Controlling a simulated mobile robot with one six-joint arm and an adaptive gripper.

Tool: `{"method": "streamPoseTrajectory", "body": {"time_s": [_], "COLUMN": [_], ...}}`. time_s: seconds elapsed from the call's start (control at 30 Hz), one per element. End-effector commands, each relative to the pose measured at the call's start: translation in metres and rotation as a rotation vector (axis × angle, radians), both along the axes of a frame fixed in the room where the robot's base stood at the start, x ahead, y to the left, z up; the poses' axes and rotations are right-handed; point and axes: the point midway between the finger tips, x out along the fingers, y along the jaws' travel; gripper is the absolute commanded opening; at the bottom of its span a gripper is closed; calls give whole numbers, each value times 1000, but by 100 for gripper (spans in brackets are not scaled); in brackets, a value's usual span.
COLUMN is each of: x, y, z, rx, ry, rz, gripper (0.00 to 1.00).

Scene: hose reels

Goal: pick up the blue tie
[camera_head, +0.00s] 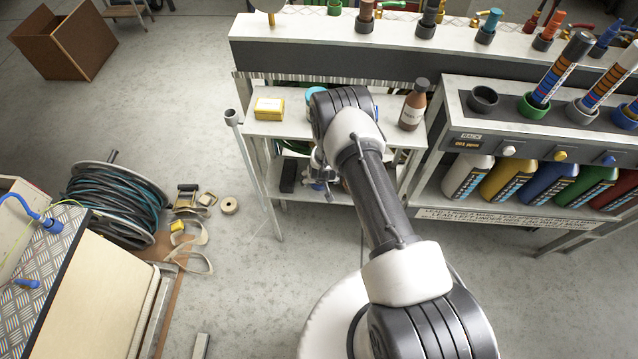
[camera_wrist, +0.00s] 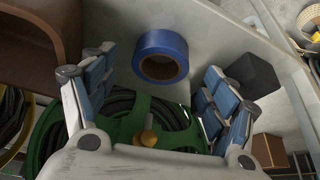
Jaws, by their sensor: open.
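A blue roll (camera_wrist: 160,57), like a ring of tape or strap with a hollow middle, shows in the wrist view on a pale shelf. It is the only blue tie-like thing I can make out there. My gripper (camera_wrist: 153,85) is open and empty, one jointed finger at each side. The roll shows between and beyond the fingertips, apart from both. In the head view my gripper (camera_head: 321,178) is low at the front of the shelf unit; I cannot make out the roll there, behind my arm.
A black block (camera_wrist: 252,75) stands right of the roll, close to the right finger. A brown container (camera_wrist: 42,45) is at the left. A green hose reel (camera_wrist: 125,125) shows beyond the gripper. The upper shelf (camera_head: 270,132) holds a yellow box (camera_head: 269,108) and a brown bottle (camera_head: 413,105).

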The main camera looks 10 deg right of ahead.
Motion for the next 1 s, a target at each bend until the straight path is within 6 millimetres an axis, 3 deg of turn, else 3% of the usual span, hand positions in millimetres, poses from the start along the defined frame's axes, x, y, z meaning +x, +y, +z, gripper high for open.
{"method": "streamPoseTrajectory", "body": {"time_s": [0.03,0.13,0.43,1.0], "x": [3,7,9,9], "y": [0,-1,-1,-1], "z": [-13,-21,-22,-22], "rx": [1,1,0,0], "ry": [1,1,1,0], "rz": [-1,-1,0,0], "gripper": [79,79,79,41]}}
